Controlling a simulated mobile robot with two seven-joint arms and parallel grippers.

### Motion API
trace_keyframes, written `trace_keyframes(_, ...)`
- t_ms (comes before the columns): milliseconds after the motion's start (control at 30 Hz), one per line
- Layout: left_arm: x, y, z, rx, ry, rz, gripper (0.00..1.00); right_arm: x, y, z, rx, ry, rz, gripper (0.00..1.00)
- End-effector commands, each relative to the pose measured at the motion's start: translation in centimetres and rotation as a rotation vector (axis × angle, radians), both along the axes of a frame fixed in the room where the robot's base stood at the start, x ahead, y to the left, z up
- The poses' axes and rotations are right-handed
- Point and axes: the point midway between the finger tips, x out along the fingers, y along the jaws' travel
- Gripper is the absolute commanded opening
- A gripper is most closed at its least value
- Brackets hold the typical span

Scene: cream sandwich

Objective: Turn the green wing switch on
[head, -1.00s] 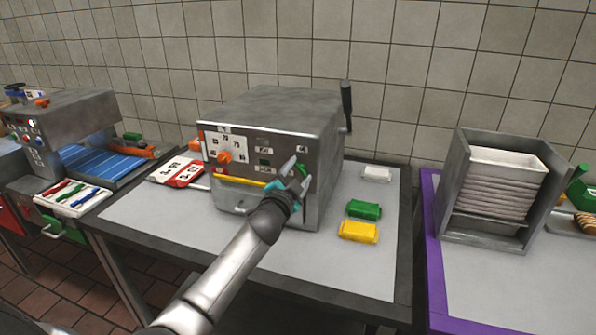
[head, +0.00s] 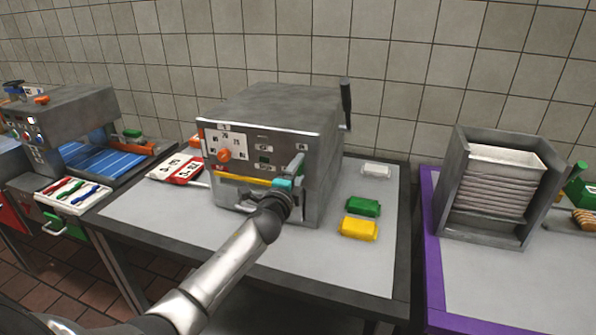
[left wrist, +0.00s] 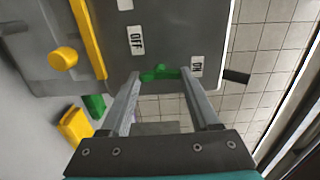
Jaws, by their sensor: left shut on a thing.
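The grey metal machine (head: 268,105) stands on the table, with labels and controls on its front panel. The green wing switch (left wrist: 160,73) shows in the left wrist view between an OFF label (left wrist: 136,40) and an ON label (left wrist: 197,66), its right end close to ON. My left gripper (head: 297,165) is at the right part of the panel, its two fingers shut on the switch from either side. In the head view the gripper hides the switch. My right gripper is not in view.
An orange knob (head: 225,156) and a yellow bar (head: 243,180) are on the same panel, left of my gripper. Green (head: 363,207), yellow (head: 358,229) and white (head: 376,171) blocks lie on the table to the right. A black lever (head: 346,103) sticks up at the machine's right side.

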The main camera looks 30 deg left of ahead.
Motion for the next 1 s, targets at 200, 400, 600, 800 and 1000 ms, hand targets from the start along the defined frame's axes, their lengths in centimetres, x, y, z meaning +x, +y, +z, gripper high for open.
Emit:
trace_keyframes(200,0.00,0.00,-0.05,0.024,0.007,0.000,0.07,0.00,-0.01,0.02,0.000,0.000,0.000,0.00)
trace_keyframes(400,0.00,0.01,-0.05,0.026,0.007,0.000,0.07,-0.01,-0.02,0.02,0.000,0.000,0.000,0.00)
trace_keyframes(600,0.00,0.01,-0.05,0.026,0.007,0.000,0.70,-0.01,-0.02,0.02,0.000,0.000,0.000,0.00)
trace_keyframes(800,0.00,0.01,-0.03,0.023,0.007,0.000,0.93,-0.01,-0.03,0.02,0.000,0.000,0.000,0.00)
trace_keyframes(1000,0.00,0.01,-0.02,0.022,0.005,0.000,0.93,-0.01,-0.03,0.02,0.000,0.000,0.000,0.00)
